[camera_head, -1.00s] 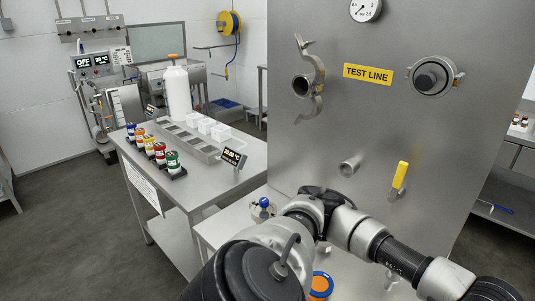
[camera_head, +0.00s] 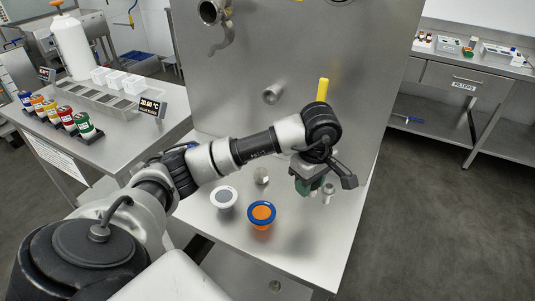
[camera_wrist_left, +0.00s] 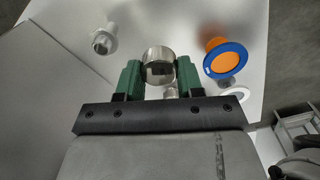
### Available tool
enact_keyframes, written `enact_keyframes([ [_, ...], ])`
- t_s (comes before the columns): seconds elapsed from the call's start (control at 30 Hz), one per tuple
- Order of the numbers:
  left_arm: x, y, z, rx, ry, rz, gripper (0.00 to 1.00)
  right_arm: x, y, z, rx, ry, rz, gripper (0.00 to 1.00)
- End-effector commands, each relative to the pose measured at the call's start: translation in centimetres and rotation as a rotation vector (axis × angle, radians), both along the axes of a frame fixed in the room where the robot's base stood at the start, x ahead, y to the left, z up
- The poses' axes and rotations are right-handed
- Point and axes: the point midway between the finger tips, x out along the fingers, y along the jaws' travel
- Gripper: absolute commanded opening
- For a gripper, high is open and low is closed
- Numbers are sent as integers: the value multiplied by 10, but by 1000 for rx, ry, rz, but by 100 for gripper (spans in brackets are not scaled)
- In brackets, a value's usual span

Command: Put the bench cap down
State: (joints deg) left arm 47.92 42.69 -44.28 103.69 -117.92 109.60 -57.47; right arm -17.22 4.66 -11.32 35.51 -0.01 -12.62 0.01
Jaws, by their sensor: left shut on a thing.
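My left gripper (camera_head: 312,188) hangs over the right part of the steel bench top (camera_head: 290,260), pointing down. In the left wrist view its green fingers (camera_wrist_left: 159,80) are shut on a shiny round steel cap (camera_wrist_left: 159,65), which I take to be the bench cap. In the head view the cap is hidden behind the fingers, and I cannot tell whether it touches the bench. My right gripper is not in view.
An orange part with a blue rim (camera_head: 261,213) and a grey part with a white rim (camera_head: 224,196) stand left of the gripper. A steel piece (camera_head: 261,175) stands behind them. A small steel fitting (camera_head: 329,190) is close right. The tank wall (camera_head: 290,50) rises behind.

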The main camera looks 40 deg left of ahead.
Motion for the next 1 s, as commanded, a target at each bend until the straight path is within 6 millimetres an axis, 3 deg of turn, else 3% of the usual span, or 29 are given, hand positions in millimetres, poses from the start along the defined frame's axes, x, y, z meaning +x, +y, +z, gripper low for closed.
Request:
enact_keyframes([
  [0.2, 22, 47, -29, 2, 5, 4, 0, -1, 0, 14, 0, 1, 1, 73],
  [0.4, 38, 77, -50, 0, 2, 0, 0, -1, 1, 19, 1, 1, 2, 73],
  [0.63, 42, 85, -62, 0, 2, -5, 0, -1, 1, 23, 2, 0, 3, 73],
  [0.87, 42, 84, -93, 0, 3, -4, 0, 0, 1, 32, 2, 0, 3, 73],
  [1.0, 43, 85, -97, 1, -2, -5, 0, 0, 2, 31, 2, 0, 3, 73],
])
